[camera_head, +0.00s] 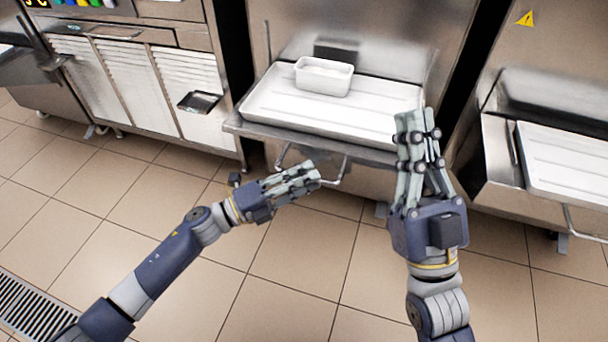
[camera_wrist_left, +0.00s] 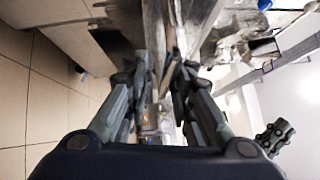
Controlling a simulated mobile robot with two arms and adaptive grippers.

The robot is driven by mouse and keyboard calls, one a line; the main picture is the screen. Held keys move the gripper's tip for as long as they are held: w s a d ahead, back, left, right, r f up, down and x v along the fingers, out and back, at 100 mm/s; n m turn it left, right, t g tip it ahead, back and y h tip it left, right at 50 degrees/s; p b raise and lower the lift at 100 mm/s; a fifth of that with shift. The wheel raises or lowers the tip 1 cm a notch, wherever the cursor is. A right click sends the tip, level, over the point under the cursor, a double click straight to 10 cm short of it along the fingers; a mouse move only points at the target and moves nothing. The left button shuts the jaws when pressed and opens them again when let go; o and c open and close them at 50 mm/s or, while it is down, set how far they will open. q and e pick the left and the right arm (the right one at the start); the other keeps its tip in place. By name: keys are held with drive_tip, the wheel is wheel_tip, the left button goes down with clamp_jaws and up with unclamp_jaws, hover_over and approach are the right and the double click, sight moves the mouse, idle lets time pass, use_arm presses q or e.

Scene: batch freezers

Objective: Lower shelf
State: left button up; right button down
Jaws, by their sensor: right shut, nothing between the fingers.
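The metal shelf (camera_head: 312,137) juts from the front of the middle freezer, with a bent bar handle (camera_head: 335,180) below its front edge. A ridged white tray (camera_head: 385,103) lies on it, and a white rectangular tub (camera_head: 324,77) stands at the tray's back. My left gripper (camera_head: 314,172) is in front of and below the shelf, near the handle; I cannot tell whether it touches. In the left wrist view its fingertips (camera_wrist_left: 161,62) show a narrow gap with nothing clearly between them. My right gripper (camera_head: 416,115) is shut and empty, overlapping the shelf's right end.
A second freezer with a shelf and white tray (camera_head: 565,160) stands at the right. A steel cabinet with white louvred panels (camera_head: 140,80) stands at the left. The tiled floor (camera_head: 290,255) is clear, with a drain grate (camera_head: 30,310) at the lower left.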

use_arm(q)
drive_tip(key=shift+a, duration=0.1)
drive_tip(key=v, duration=1.2)
drive_tip(key=shift+w, duration=0.1)
